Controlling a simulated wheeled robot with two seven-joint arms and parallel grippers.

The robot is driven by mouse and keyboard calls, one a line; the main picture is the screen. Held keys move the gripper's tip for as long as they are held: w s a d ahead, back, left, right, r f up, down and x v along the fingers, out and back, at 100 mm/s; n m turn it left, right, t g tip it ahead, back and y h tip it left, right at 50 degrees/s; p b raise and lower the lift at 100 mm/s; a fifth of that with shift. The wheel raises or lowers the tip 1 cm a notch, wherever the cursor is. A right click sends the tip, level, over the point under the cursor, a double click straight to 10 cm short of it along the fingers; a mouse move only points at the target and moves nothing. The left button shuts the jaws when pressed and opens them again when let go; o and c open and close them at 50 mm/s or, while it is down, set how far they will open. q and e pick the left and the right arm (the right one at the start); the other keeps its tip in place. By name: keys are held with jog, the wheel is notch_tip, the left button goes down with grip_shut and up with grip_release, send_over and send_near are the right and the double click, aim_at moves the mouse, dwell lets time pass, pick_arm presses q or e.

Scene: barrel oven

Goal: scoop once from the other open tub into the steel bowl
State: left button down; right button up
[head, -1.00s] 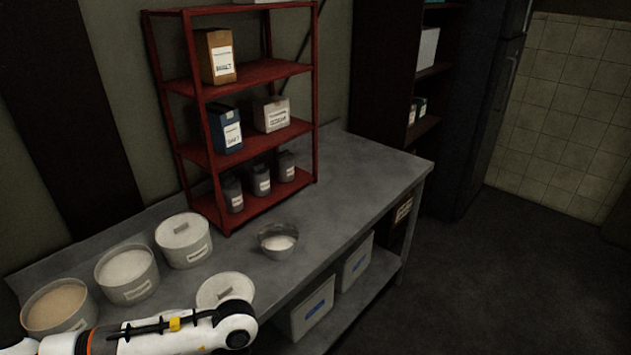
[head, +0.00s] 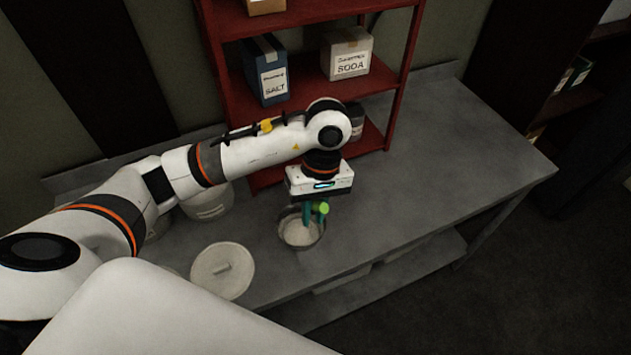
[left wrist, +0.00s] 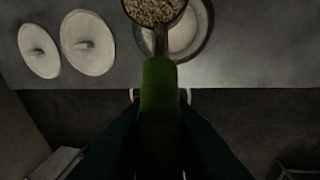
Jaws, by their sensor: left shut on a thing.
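The steel bowl (head: 287,240) stands on the worktop with white powder inside. It also shows in the left wrist view (left wrist: 205,38), partly behind the scoop. My left gripper (head: 317,218) is above the bowl, shut on the green handle (head: 322,208) of a scoop. In the left wrist view the scoop (left wrist: 155,10) holds a heap of beige, grainy material over the bowl. The handle (left wrist: 160,115) runs between the fingers. The open tubs are hidden behind my left arm or out of frame. My right gripper is not in view.
A pale round lid (head: 222,270) lies left of the bowl. A white tub (head: 208,205) is partly hidden by my arm. A red shelf (head: 400,80) with a salt box (head: 268,72) and a soda box (head: 346,58) stands behind. The worktop (head: 450,170) is clear to the right.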

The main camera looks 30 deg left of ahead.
pick_arm(q)
jog(key=s+a+f+t+h+b, duration=0.2)
jog(key=f+t+h+b, duration=0.6)
jog(key=t+b, duration=0.4)
jog(key=shift+s+f+m+t+h+b, duration=0.35)
jog(key=shift+s+b, duration=0.55)
jog(key=shift+b, duration=1.35)
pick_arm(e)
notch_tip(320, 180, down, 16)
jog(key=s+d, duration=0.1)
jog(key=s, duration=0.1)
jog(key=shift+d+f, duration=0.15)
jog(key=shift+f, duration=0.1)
